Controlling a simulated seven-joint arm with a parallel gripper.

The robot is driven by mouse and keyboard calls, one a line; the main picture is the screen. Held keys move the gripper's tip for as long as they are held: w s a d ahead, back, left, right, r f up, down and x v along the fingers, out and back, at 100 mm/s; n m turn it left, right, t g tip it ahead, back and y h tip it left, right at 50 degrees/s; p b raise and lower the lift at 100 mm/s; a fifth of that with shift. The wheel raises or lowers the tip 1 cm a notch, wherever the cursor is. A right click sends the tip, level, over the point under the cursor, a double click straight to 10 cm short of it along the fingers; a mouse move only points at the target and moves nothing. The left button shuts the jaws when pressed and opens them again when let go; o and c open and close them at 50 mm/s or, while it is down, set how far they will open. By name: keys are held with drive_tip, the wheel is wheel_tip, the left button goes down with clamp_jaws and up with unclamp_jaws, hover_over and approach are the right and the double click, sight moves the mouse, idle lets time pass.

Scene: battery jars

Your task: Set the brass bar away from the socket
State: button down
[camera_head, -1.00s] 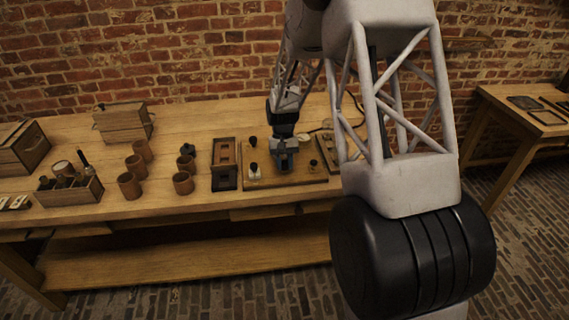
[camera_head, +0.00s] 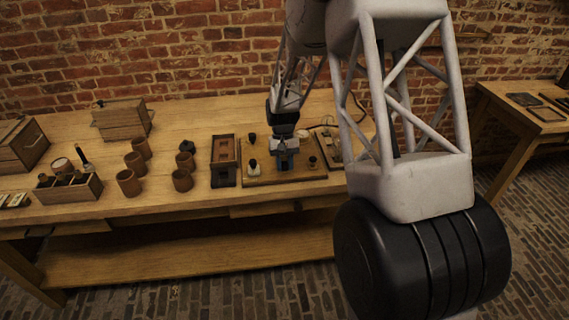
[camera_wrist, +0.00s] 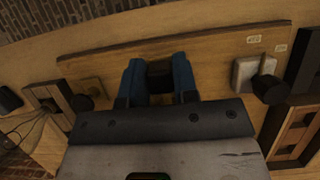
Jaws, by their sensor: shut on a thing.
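My gripper (camera_head: 286,161) is low over the wooden board (camera_head: 310,173) on the bench. In the wrist view its two blue fingers are shut on a dark block (camera_wrist: 160,75), which I take to be the grip of the brass bar. No brass-coloured metal shows clearly, and the bar's underside is hidden. I cannot make out the socket under the fingers or whether the bar touches it. A pale block with a black knob (camera_head: 254,167) stands at the board's left; it also shows at the right in the wrist view (camera_wrist: 243,73).
A wooden tray with dark recesses (camera_head: 235,148) lies just left of the board. Several brown cups (camera_head: 128,183) and a wooden caddy (camera_head: 92,190) stand further left. Wires and a wooden rack (camera_head: 330,146) are close on the right. Bare bench lies behind the cups.

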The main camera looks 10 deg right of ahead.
drive_tip(key=c, duration=0.9)
unclamp_jaws()
drive_tip(key=shift+s, duration=0.15)
drive_tip(key=v, duration=0.7)
drive_tip(key=shift+r, duration=0.3)
